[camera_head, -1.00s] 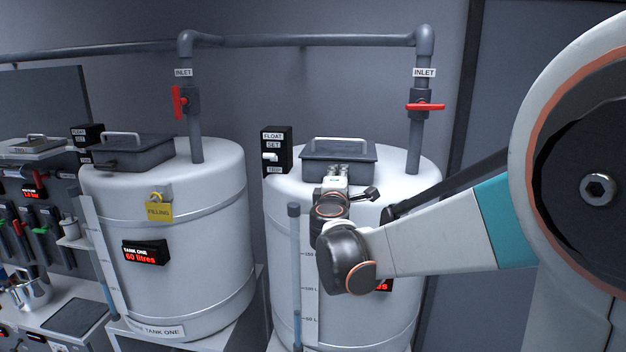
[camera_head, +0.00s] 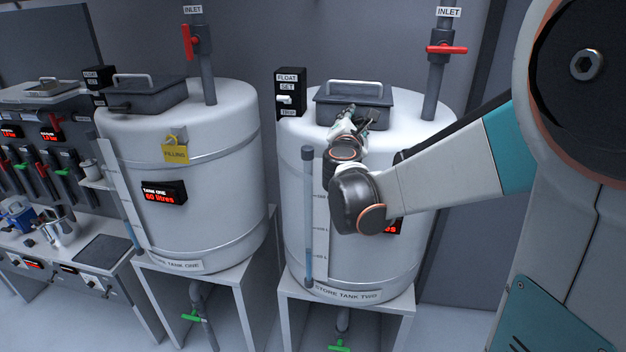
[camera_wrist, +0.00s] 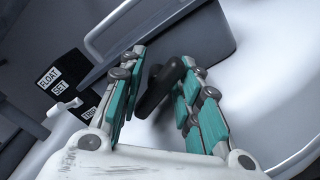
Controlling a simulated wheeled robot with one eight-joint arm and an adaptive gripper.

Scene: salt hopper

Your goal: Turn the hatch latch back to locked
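The dark grey hatch (camera_head: 330,112) with a pale handle sits shut on top of store tank two (camera_head: 300,165); it also fills the upper part of the wrist view (camera_wrist: 190,35). The latch, a short black lever (camera_wrist: 158,92), shows at the hatch's front edge in the wrist view. My gripper (camera_wrist: 163,65) is open, with its teal-padded fingers on either side of the latch. The lever lies close to the right finger; I cannot tell whether they touch. In the head view my gripper (camera_head: 352,122) is at the hatch's front, largely hiding the latch.
A black float switch box (camera_head: 290,92) stands left of the hatch; it also shows in the wrist view (camera_wrist: 62,85). An inlet pipe with a red valve handle (camera_head: 446,48) rises behind right. Tank one (camera_head: 225,130) stands to the left with its own hatch (camera_head: 145,97).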

